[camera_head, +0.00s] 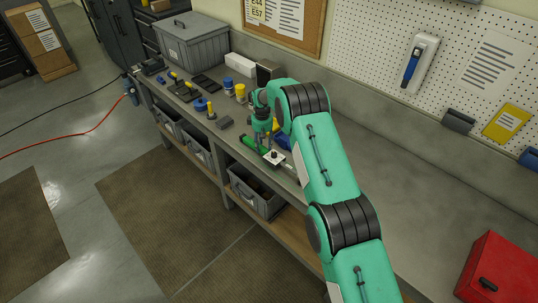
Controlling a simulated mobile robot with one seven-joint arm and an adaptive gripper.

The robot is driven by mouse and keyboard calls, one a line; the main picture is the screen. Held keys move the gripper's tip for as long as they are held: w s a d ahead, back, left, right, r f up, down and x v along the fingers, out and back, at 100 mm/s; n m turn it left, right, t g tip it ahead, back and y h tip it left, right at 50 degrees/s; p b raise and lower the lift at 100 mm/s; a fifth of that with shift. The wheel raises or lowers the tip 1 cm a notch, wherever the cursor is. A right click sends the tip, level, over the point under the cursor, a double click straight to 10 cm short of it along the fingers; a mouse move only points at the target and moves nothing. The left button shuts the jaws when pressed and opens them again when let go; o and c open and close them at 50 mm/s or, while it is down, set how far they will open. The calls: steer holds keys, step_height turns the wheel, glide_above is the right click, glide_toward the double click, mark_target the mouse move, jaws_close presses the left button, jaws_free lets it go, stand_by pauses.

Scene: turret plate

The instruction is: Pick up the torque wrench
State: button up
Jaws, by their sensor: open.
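My gripper (266,147) is open and points down over the front part of the workbench, beyond my green arm. A bright green handle-like piece (249,142) lies on the bench just left of the fingers; it may be the torque wrench's grip, but it is too small to be sure. A small light square plate with a dark centre (274,157) sits by the fingertips. A pale metal bar (291,171) runs right from there and passes behind my arm. I cannot tell whether the fingers touch any of these.
The bench (410,190) is clear to the right, up to a red toolbox (498,270). Blue and yellow cans (229,86), a grey block (224,122) and several tools stand left. A grey lidded crate (192,42) is at the far end. Bins (253,192) sit below.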

steer(key=shift+f, duration=1.05)
jaws_close()
steer(key=shift+w+r, duration=0.1)
steer(key=shift+r, duration=0.05)
